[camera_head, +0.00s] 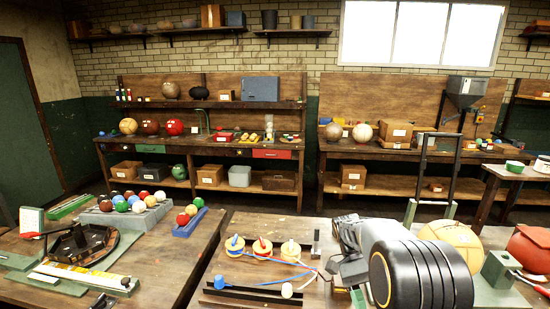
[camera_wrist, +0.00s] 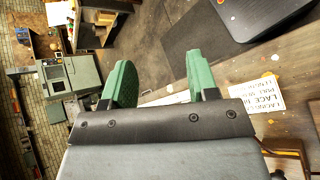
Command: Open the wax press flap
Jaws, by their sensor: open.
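My gripper (camera_wrist: 160,82) shows in the wrist view with its two green fingers wide apart and nothing between them. In the head view my arm covers part of the front right table, and I cannot make out the fingertips there. I cannot clearly identify the wax press or its flap in either view. A boxy grey-green machine (camera_wrist: 68,76) stands at the left of the wrist view, well away from the fingers; I cannot tell whether it is the press.
Coloured balls sit in a grey tray (camera_head: 125,218) on the front left table. Yellow and red discs (camera_head: 262,249) and blue rods lie on the front right table. A tan ball (camera_head: 452,240) and a red leather piece (camera_head: 530,250) lie right of my arm. A printed card (camera_wrist: 256,96) is near the fingers.

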